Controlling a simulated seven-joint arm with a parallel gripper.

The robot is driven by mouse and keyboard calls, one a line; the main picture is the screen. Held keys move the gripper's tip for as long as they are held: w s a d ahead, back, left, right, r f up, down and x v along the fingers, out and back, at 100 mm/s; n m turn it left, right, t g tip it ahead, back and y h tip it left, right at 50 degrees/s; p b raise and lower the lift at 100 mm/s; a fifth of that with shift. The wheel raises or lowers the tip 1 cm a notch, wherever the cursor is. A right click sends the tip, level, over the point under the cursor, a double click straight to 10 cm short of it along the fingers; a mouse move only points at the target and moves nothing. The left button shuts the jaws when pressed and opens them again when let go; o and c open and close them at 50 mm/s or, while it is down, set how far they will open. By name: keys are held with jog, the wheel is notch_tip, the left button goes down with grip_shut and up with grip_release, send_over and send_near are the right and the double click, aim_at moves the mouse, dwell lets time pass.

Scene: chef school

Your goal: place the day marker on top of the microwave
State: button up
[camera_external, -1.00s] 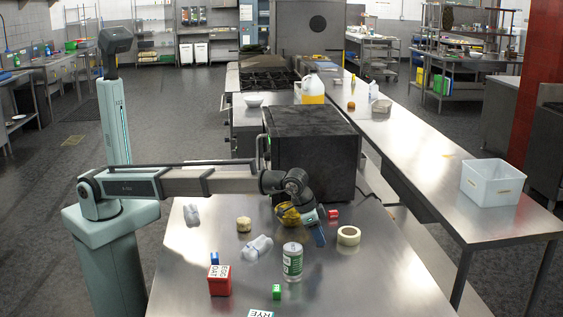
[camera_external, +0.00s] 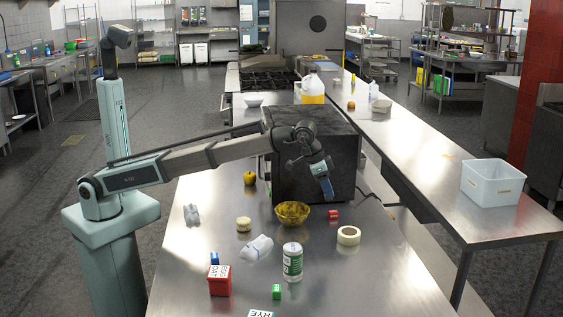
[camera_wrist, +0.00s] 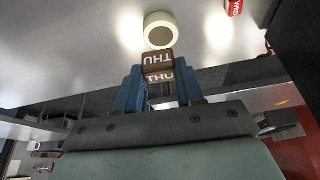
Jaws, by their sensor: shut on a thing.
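My gripper (camera_external: 326,190) is raised above the table, in front of the right part of the microwave's near face. In the wrist view my gripper (camera_wrist: 160,88) is shut on a brown day marker (camera_wrist: 158,66) with white THU lettering, held between the blue fingertips. I cannot make out this marker in the external view. The microwave (camera_external: 290,170) is a dark box at the table's far end, its top partly behind my wrist. A dark surface at the right edge of the wrist view may be its side.
A yellow bowl (camera_external: 292,213), a red block (camera_external: 333,215) and a tape roll (camera_external: 348,236) lie below my gripper. The table's right front is clear.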

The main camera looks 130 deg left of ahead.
jog(key=s+a+r+n, duration=0.1)
jog(key=s+a+r, duration=2)
jog(key=a+r, duration=0.25)
notch_tip(320, 180, down, 6)
jog(key=shift+a+r, duration=0.1)
jog(key=shift+r, duration=0.1)
jog(key=shift+f, duration=2.3)
jog(key=shift+f, duration=0.15)
jog(key=o, duration=1)
jog(key=v, duration=1.2)
jog(key=shift+w, duration=0.1)
